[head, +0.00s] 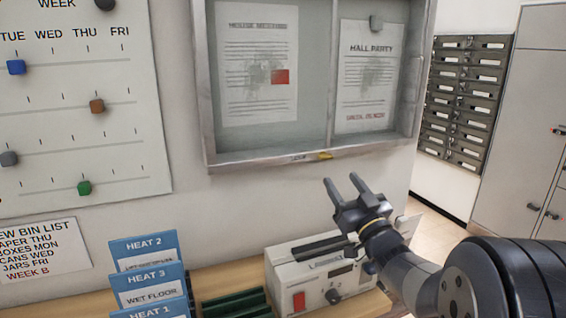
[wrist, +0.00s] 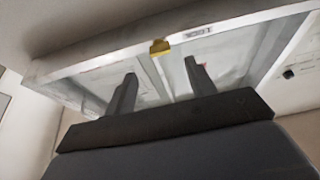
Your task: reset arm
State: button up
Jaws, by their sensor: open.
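My gripper (head: 344,183) is open and empty, raised in front of the wall just below the right part of a glass-fronted notice case (head: 312,158). My arm reaches in from the lower right. In the wrist view the two fingers of my gripper (wrist: 158,80) stand apart with nothing between them. The notice case (wrist: 100,50) spans that view beyond the fingers, seen at a tilt. A small yellow latch (head: 325,155) sits on the lower frame of the case, and it also shows in the wrist view (wrist: 159,46).
A white laminator-like machine (head: 285,280) stands on a wooden shelf (head: 240,276) below my gripper. Blue cards (head: 146,249) in a rack are left of it. A weekly board (head: 70,120) with coloured knobs hangs left. Mailboxes (head: 463,105) and grey lockers (head: 530,130) are at the right.

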aim_at(327, 159)
jog(key=p+x, duration=0.1)
jog(key=x, duration=0.6)
jog(key=shift+w+a+r+p, duration=0.1)
jog(key=shift+w+r+p, duration=0.1)
jog(key=shift+p, duration=0.4)
jog(key=shift+f+m+h+p, duration=0.1)
jog(key=shift+m+h+p, duration=0.3)
jog(key=shift+m, duration=0.3)
jog(key=shift+s, duration=0.1)
jog(key=shift+f, duration=0.15)
